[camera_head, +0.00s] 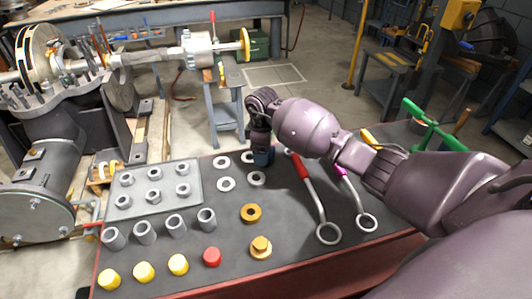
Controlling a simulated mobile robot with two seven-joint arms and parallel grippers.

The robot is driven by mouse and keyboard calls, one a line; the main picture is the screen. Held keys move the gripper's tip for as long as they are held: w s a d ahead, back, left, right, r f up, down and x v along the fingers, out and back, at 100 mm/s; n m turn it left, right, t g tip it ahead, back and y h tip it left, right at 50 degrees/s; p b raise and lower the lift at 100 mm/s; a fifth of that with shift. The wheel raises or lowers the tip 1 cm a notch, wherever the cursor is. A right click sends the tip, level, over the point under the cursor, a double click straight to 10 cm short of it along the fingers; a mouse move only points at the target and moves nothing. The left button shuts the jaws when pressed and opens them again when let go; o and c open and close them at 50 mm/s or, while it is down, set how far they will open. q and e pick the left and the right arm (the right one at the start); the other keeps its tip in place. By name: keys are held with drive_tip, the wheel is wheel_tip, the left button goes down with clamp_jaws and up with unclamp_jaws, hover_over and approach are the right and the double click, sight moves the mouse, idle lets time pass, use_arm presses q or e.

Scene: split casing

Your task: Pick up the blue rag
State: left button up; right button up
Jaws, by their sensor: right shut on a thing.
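My right arm comes in from the right, and its gripper (262,148) points down over the dark bench mat. A small patch of the blue rag (263,158) shows at the gripper's tips. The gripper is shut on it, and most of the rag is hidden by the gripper. I cannot tell whether the rag still touches the mat. My left gripper is not in view.
Steel washers (226,184) lie close to the left of the gripper. A grey tray (136,208) of nuts stands further left, with sleeves and yellow caps in front. A red-handled ring wrench (302,168) lies to the right. The mat's front middle is fairly clear.

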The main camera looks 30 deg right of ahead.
drive_tip(key=shift+r, duration=0.1)
use_arm(q)
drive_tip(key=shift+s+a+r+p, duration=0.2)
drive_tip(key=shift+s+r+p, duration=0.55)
drive_tip(key=shift+p, duration=0.9)
use_arm(e)
wheel_tip(320, 180, up, 20)
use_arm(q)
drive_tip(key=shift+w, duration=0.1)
use_arm(e)
drive_tip(key=o, duration=0.5)
drive_tip(key=shift+c, duration=1.5)
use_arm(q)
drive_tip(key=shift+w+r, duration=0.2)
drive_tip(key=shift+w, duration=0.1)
use_arm(e)
drive_tip(key=shift+c, duration=0.2)
